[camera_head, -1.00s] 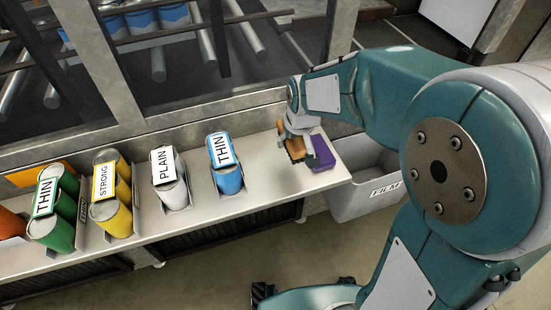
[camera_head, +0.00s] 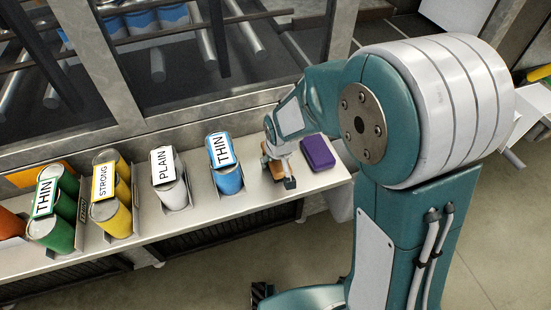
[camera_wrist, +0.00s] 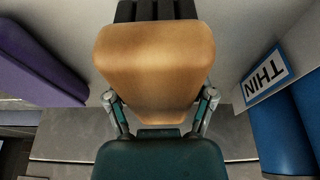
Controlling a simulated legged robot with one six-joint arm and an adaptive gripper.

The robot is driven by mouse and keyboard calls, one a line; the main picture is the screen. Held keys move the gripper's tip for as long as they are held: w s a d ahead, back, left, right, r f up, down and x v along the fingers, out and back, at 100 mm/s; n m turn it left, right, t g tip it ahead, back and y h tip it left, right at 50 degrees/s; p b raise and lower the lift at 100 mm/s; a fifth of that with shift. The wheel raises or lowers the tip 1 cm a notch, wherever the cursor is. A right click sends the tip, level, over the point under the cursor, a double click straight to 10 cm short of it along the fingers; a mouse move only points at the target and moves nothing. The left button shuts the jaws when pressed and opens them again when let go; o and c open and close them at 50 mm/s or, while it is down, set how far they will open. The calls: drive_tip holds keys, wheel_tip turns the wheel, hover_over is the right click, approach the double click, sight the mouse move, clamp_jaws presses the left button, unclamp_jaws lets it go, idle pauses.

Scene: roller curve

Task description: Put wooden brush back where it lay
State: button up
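The wooden brush (camera_wrist: 155,60) fills the middle of the wrist view, its tan wooden back between the two fingers of my gripper (camera_wrist: 160,120). Dark bristles show at its far edge. In the head view my gripper (camera_head: 279,168) is over the bench, between the blue THIN can and the purple box, with part of the brush (camera_head: 266,166) showing beside it. The fingers are shut on the brush. I cannot tell whether the brush touches the bench, and my arm hides part of it.
The purple box (camera_head: 318,153) lies right of my gripper on the bench (camera_head: 240,208). The blue THIN can (camera_head: 229,180) stands to the left, then PLAIN (camera_head: 173,192), yellow STRONG (camera_head: 113,217) and green THIN (camera_head: 52,234) cans. A window frame (camera_head: 130,124) runs behind.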

drive_tip(key=shift+o, duration=0.9)
drive_tip(key=shift+a, duration=0.1)
drive_tip(key=shift+r, duration=0.15)
drive_tip(key=v, duration=1.2)
drive_tip(key=shift+s, duration=0.15)
drive_tip(key=s+d+r+m+t, duration=0.1)
drive_tip(key=s+d+r, duration=0.3)
drive_tip(key=s, duration=0.4)
drive_tip(key=s+d+r+m+t+h, duration=0.1)
drive_tip(key=s+d+r+m, duration=0.1)
drive_tip(key=s+d+r, duration=0.2)
drive_tip(key=s+d, duration=0.3)
drive_tip(key=s, duration=0.1)
drive_tip(key=shift+d+r, duration=0.3)
drive_tip(key=shift+d, duration=0.05)
drive_tip(key=shift+c, duration=0.3)
